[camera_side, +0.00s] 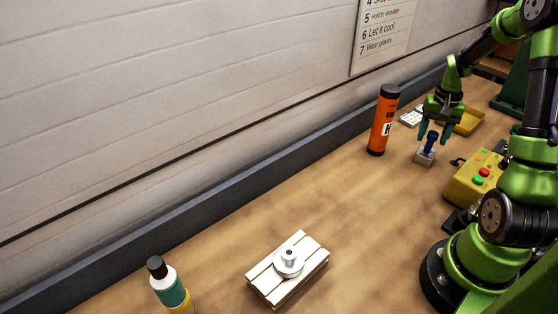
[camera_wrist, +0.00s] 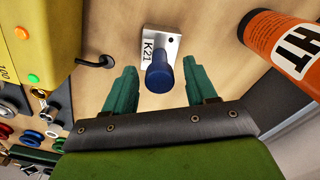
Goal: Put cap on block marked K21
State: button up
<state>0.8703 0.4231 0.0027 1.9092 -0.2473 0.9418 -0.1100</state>
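The small grey metal block marked K21 (camera_wrist: 155,43) lies on the wooden bench, with a dark hole showing beside the marking. It also shows below my gripper in the side view (camera_side: 425,158). A blue round-ended piece (camera_wrist: 160,74) stands upright at the block, and it also shows in the side view (camera_side: 432,138). It looks seated on the block. My gripper (camera_wrist: 159,68) is open, with its green fingers on either side of the blue piece and a gap to each. A grey disc with a raised knob (camera_side: 288,263) sits on a small slatted pallet; I cannot tell which piece is the cap.
An orange and black canister (camera_side: 382,122) stands close left of the block. A yellow control box (camera_side: 474,181) with buttons is to the right. A yellow tray (camera_side: 466,121) lies behind. A bottle (camera_side: 170,286) stands at front left. The middle bench is clear.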

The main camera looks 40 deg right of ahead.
aim_at(434, 132)
jog(key=shift+r, duration=0.15)
notch_tip(434, 132, up, 12)
jog(key=w+a+r+n+t, duration=0.1)
jog(key=w+a+r+n, duration=0.1)
jog(key=a, duration=0.5)
jog(key=w+a+r+n+t, duration=0.1)
jog(key=w+a+r+t, duration=0.15)
jog(key=a, duration=0.45)
jog(key=s+a+n+t+y, duration=0.1)
jog(key=s+a+n+t, duration=0.1)
jog(key=a, duration=0.7)
jog(key=s+a+r+n+t+y, duration=0.1)
jog(key=s+a, duration=0.3)
jog(key=a, duration=0.6)
jog(key=shift+s+a+r+n+t, duration=0.15)
jog(key=shift+s+a+n+t, duration=0.15)
jog(key=shift+n, duration=0.5)
